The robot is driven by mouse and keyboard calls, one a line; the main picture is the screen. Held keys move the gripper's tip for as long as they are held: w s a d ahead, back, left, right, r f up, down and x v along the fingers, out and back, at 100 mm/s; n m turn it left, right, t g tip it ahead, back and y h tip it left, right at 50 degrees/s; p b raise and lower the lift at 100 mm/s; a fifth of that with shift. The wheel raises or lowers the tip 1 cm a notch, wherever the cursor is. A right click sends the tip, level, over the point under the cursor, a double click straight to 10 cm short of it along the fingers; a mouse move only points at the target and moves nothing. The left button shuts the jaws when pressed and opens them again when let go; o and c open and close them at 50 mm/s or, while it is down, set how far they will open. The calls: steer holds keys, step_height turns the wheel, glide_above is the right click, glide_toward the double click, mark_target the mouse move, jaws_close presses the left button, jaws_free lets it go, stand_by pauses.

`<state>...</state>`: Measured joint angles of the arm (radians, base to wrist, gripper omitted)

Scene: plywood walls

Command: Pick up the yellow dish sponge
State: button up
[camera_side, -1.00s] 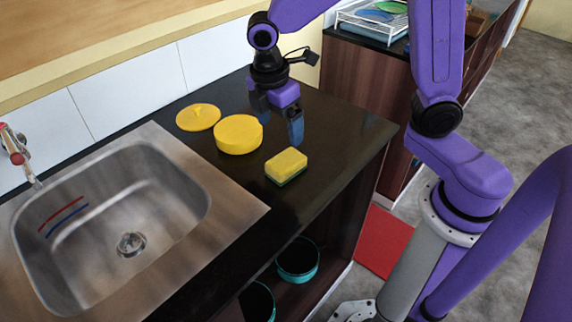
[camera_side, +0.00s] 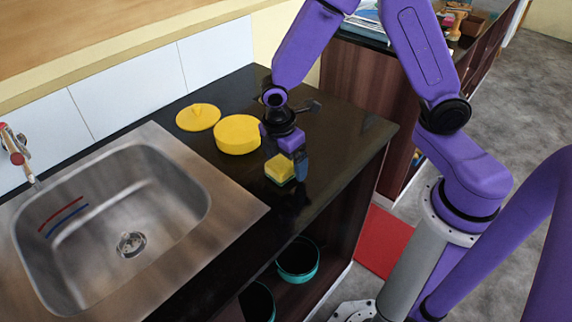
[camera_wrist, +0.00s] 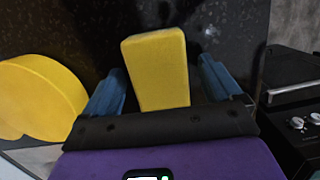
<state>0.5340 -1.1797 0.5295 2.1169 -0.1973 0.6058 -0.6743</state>
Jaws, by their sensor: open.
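The yellow dish sponge (camera_side: 279,168) lies on the black counter in the side view, with a green underside. My gripper (camera_side: 290,170) is down at the sponge and hides its right part. In the wrist view the sponge (camera_wrist: 157,68) stands between the two blue fingers of my open gripper (camera_wrist: 163,88). The left finger is close to the sponge's left side, and a gap shows between the sponge and the right finger. Whether either finger touches it I cannot tell.
A round yellow pot (camera_side: 237,135) stands just left of my gripper, with a yellow lid (camera_side: 198,117) beyond it. A steel sink (camera_side: 190,225) is set in the counter at left. The black counter (camera_side: 340,140) is clear to the right, up to its edge.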

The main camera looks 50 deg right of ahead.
steer(key=shift+f, duration=0.3)
stand_by(0.4)
steer(key=c, duration=1)
